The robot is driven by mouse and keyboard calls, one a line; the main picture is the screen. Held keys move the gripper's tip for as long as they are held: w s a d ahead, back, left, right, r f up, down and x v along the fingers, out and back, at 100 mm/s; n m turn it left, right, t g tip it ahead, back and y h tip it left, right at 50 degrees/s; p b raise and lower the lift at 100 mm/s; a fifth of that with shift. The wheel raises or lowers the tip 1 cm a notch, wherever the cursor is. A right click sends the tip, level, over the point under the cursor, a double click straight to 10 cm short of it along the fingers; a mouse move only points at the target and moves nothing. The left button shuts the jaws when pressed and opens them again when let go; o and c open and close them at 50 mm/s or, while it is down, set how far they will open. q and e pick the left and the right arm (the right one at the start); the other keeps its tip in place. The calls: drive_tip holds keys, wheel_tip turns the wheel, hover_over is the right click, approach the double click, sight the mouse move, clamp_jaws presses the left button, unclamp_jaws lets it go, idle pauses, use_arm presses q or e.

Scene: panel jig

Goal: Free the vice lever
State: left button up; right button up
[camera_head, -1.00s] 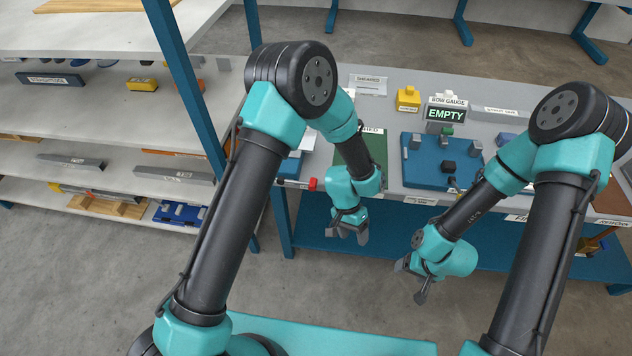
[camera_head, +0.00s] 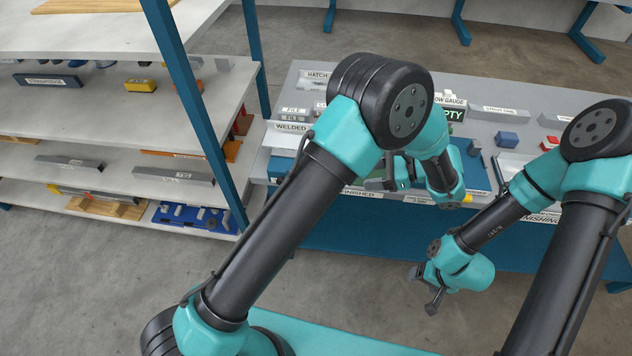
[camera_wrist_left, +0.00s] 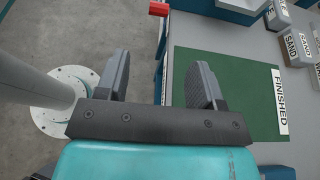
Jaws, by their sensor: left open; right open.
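A red-ended part (camera_wrist_left: 158,9) sticks out at the bench edge at the top of the left wrist view; I cannot tell whether it is the vice lever. A blue fixture (camera_head: 478,176) stands on the bench, mostly hidden behind my left arm. A small yellow tip (camera_head: 468,198) shows at its front edge. My left gripper (camera_head: 385,182) is partly hidden by its own arm. In the left wrist view its fingers (camera_wrist_left: 160,62) are apart and empty, with the bench edge between them. My right gripper (camera_head: 422,290) is open and empty over the floor, in front of the bench.
A green mat (camera_wrist_left: 225,85) labelled FINISHED lies on the bench beside the left fingers. Grey bins (camera_wrist_left: 295,50) stand beyond it. A bow gauge (camera_head: 448,100) and a blue block (camera_head: 506,139) are on the bench. Shelves (camera_head: 90,105) stand at the left.

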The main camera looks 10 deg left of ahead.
use_arm(q)
drive_tip(key=shift+a, duration=0.1)
drive_tip(key=x, duration=1.7)
drive_tip(key=shift+s+f, duration=0.1)
drive_tip(key=shift+f, duration=0.1)
clamp_jaws()
